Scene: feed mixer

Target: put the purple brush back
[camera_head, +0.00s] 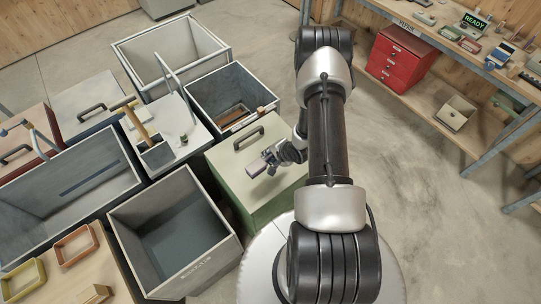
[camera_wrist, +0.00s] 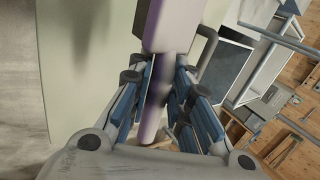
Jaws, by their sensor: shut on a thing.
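The purple brush (camera_wrist: 172,25) is between the fingers of my gripper (camera_wrist: 163,80) in the wrist view. Its wide block end is toward the top of the picture, and its thin handle runs down between the fingers. In the head view, my gripper (camera_head: 273,158) is shut on the brush, whose block end (camera_head: 256,169) points to the lower left. Both are over the green lidded bin (camera_head: 232,172). I cannot tell the exact height above the lid. The brush's bristles are not clear in either view.
Open grey bins stand to the left, one in front (camera_head: 172,232) and one behind (camera_head: 236,92). A light-topped unit (camera_head: 190,120) holds a wooden-handled tool (camera_head: 138,125) in a square opening. A workbench with red drawers (camera_head: 400,57) is at right; the floor between is clear.

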